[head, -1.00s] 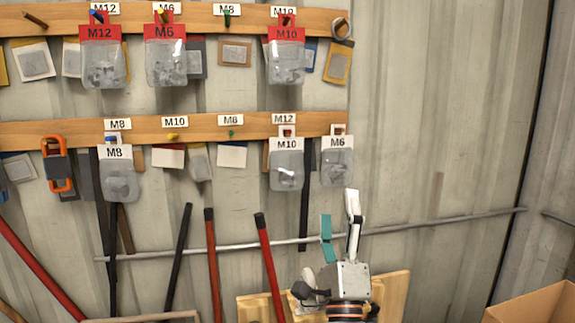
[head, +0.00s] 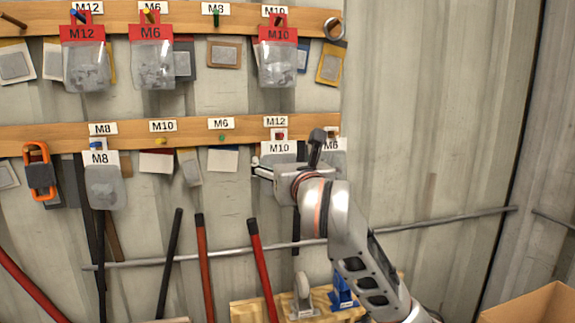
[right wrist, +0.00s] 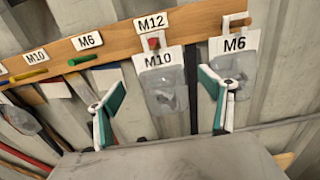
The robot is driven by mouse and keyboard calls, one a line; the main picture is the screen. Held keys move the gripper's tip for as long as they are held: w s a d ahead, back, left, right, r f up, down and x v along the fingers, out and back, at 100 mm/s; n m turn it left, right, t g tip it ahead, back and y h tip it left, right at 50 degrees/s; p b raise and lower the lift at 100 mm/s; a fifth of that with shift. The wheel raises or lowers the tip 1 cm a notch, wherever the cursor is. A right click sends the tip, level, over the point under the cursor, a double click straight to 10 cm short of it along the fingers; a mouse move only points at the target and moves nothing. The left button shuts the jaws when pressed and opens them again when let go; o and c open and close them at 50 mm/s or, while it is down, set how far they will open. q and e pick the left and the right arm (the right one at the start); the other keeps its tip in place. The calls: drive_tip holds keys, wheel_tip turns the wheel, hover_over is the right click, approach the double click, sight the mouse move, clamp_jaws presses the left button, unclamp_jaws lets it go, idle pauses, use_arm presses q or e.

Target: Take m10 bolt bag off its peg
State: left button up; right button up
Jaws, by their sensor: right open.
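One M10 bag (head: 277,60) with a red header hangs on the upper rail, under an M10 label. Another M10 bag (head: 280,148) with a white header hangs from a red peg on the lower rail, under an M12 label. My right gripper (head: 261,168) covers most of this lower bag in the head view. In the right wrist view the lower M10 bag (right wrist: 165,90) shows between the two spread, teal-padded fingers of my right gripper (right wrist: 162,88). The gripper is open and empty, in front of the bag. My left gripper is not in view.
An M6 bag (right wrist: 234,70) hangs close on the right, partly behind the right finger. An M8 bag (head: 105,185) hangs further left on the lower rail (head: 190,135). A metal bar (head: 210,257) crosses the wall below. A cardboard box (head: 535,305) is at lower right.

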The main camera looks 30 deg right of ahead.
sight(280, 153)
drive_tip(key=shift+x, duration=2.35)
drive_tip(key=c, duration=1.3)
drive_tip(key=shift+r, duration=0.1)
drive_tip(key=shift+r, duration=0.2)
drive_tip(key=shift+s, duration=0.2)
drive_tip(key=shift+r+v, duration=0.15)
drive_tip(key=shift+v, duration=0.8)
drive_tip(key=shift+r+v, duration=0.1)
drive_tip(key=shift+v, duration=0.9)
drive_tip(key=shift+s, duration=0.15)
drive_tip(key=shift+s+a, duration=0.1)
